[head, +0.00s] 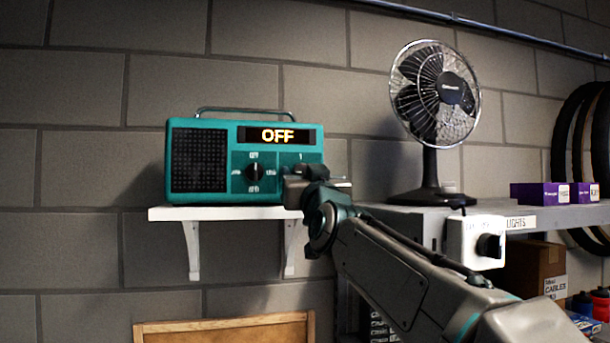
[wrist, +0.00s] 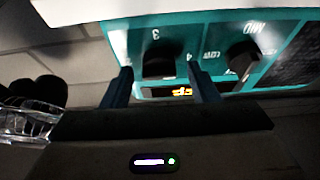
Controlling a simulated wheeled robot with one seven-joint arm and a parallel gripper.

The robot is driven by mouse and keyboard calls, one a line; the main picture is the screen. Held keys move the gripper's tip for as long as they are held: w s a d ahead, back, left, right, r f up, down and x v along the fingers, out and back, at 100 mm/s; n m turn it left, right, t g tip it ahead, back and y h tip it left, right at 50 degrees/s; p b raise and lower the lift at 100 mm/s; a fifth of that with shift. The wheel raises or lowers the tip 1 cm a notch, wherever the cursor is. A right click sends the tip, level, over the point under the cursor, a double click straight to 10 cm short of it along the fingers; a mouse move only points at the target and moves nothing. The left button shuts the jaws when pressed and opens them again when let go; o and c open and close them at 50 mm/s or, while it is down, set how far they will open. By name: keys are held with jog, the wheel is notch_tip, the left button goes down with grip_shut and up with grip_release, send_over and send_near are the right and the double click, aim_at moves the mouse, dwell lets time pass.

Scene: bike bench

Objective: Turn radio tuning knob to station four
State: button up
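The teal radio (head: 217,150) stands on a white wall shelf, and its display (head: 280,135) reads OFF. Its left knob (head: 255,172) has labels around it; this knob also shows in the wrist view (wrist: 243,58), near LOW and MID. The tuning knob (wrist: 160,60) shows upside down in the wrist view, with 3 and 4 readable beside it. In the head view my gripper hides it, and only the label 1 shows above. My gripper (wrist: 160,82) is open, one finger on each side of the tuning knob, with gaps visible. I cannot tell which station the knob points to.
The white shelf (head: 170,213) is narrow. To the right, a black desk fan (head: 436,100) stands on a grey shelf with purple boxes (head: 540,194). A white switch box (head: 476,242) with a black knob hangs at that shelf's front, near my arm.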

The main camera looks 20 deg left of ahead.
jog(key=c, duration=0.9)
jog(key=shift+o, duration=0.2)
jog(key=shift+f, duration=0.1)
jog(key=shift+d+f+n+y+b, duration=0.1)
jog(key=shift+n+y+b, duration=0.35)
jog(key=shift+b, duration=0.7)
jog(key=shift+r+n+g+b, duration=0.2)
jog(key=shift+n+g+b, duration=0.2)
jog(key=shift+n+b, duration=0.25)
jog(key=o, duration=1)
